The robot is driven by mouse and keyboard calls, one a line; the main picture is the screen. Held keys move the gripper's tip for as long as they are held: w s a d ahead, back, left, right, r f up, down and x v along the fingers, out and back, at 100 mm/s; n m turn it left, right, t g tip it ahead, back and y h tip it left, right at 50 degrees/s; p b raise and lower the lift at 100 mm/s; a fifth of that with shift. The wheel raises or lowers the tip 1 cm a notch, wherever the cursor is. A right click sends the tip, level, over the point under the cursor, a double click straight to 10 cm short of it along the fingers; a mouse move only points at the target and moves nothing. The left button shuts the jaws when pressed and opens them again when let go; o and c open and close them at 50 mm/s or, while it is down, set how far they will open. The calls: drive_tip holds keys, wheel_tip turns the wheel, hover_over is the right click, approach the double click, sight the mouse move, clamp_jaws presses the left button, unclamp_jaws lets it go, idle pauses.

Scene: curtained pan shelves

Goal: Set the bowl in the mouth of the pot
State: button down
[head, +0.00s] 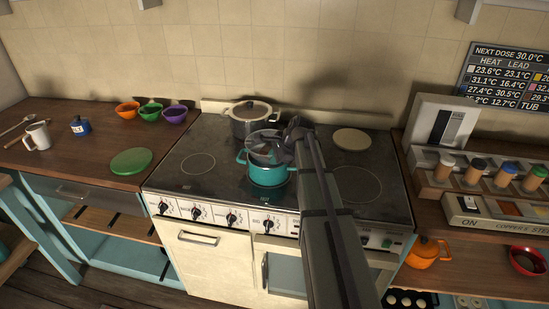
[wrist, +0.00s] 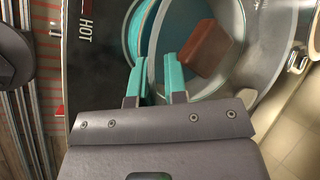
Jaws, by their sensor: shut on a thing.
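The teal pot (head: 267,175) stands on the stove's dark top. A grey, see-through-looking bowl (head: 268,147) is over the pot's mouth; I cannot tell whether it rests on the rim or hangs just above it. In the wrist view the bowl (wrist: 222,85) has a brown block (wrist: 205,50) that appears to lie inside it. The teal pot (wrist: 134,40) shows partly behind the bowl, on the left. My gripper (wrist: 155,75) is shut on the bowl's rim, with one teal-tipped finger on each side. In the head view my gripper (head: 288,140) is at the bowl's right side.
A grey lidded pot (head: 251,121) stands close behind the teal pot. Burner rings (head: 198,163) to the left and right are clear. Small orange, green and purple bowls (head: 150,111) sit on the left counter. A spice rack (head: 478,172) stands on the right counter.

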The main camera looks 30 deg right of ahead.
drive_tip(key=shift+f, duration=0.4)
drive_tip(key=shift+f, duration=0.1)
drive_tip(key=c, duration=1.1)
unclamp_jaws()
drive_tip(key=shift+s, duration=0.15)
drive_tip(key=shift+r, duration=0.4)
drive_tip(key=p+v, duration=0.9)
drive_tip(key=v, duration=0.1)
drive_tip(key=shift+s+d, duration=0.15)
drive_tip(key=shift+s, duration=0.05)
